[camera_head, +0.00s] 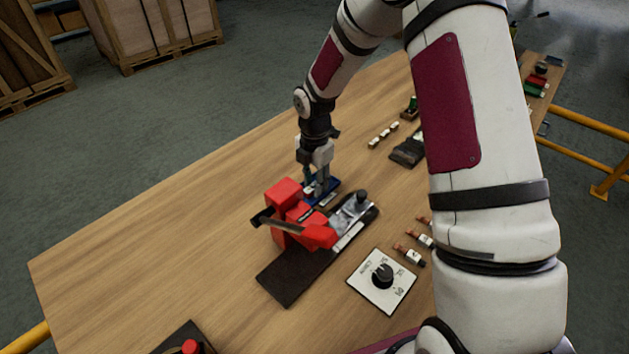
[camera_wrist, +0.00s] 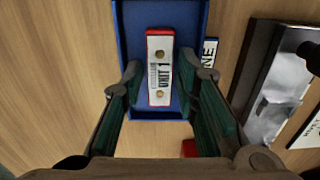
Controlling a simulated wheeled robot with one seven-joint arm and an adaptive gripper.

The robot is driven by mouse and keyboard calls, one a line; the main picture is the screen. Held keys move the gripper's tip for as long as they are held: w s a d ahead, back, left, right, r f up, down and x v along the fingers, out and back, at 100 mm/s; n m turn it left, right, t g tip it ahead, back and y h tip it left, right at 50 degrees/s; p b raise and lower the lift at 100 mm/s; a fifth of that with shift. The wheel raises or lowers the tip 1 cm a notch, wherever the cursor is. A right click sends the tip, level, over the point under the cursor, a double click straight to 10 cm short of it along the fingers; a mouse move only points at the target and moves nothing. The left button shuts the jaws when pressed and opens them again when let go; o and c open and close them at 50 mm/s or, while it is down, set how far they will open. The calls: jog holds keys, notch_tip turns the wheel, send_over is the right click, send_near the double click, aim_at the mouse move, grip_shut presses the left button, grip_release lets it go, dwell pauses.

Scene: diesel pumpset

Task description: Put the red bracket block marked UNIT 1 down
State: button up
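The red bracket block (camera_wrist: 160,68) shows in the wrist view with its white UNIT 1 label facing up. It lies within the blue tray (camera_wrist: 128,18), which also shows in the head view (camera_head: 331,186). My gripper (camera_wrist: 160,76) has one finger on each side of the block, and a narrow strip of blue shows between each finger and the block, so it looks open. In the head view my gripper (camera_head: 314,182) points down at the tray; the block is mostly hidden there by the fingers.
A red clamp-like device (camera_head: 287,196) with a lever stands on a dark base (camera_head: 290,277) close in front of the tray. A dial plate (camera_head: 365,286) and small red-and-white pieces (camera_head: 411,256) lie to the right. The table's left side is clear.

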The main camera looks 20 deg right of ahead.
jog(key=s+r+m+t+h, duration=0.1)
jog(key=s+r+m, duration=0.25)
jog(key=r, duration=0.75)
jog(key=s+r+m, duration=0.3)
jog(key=s+r, duration=0.1)
jog(key=r, duration=0.7)
jog(key=s+r+m+t, duration=0.2)
jog(key=s+r+m, duration=0.2)
jog(key=s+m, duration=0.4)
jog(key=s+r+m+t+y, duration=0.1)
jog(key=s+r+m+t, duration=0.1)
jog(key=s+m, duration=0.7)
jog(key=s+r, duration=0.1)
jog(key=s, duration=0.4)
jog(key=shift+s+d+r, duration=0.15)
jog(key=shift+d+r, duration=0.25)
jog(key=shift+m, duration=0.25)
